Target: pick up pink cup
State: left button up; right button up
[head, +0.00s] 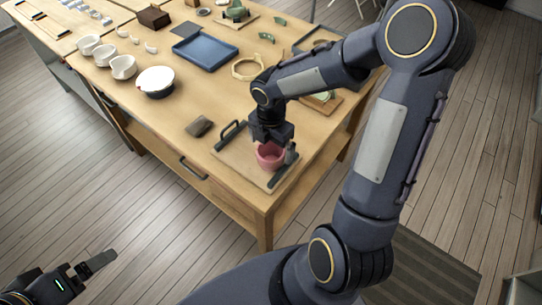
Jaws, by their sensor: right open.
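The pink cup (269,156) stands upright on a wooden board near the front right corner of the table. My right gripper (272,143) is directly above the cup and points down, with its fingertips close to the rim. Its fingers are open; whether they touch the cup is hard to tell. The gripper hides part of the cup's far rim. My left gripper (97,263) is at the lower left, away from the table, over the floor; its fingers are only partly visible.
The board (235,157) has dark handles at its sides. A dark brown block (199,126), a white bowl with a dark base (155,81), a blue tray (204,50) and a tan ring (246,67) lie farther back. Several white cups stand at the left.

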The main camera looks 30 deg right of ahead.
aim_at(271, 156)
notch_tip(271, 156, down, 2)
jog(key=shift+f, duration=0.2)
jog(key=c, duration=0.9)
jog(key=shift+c, duration=0.6)
jog(key=shift+r, duration=0.15)
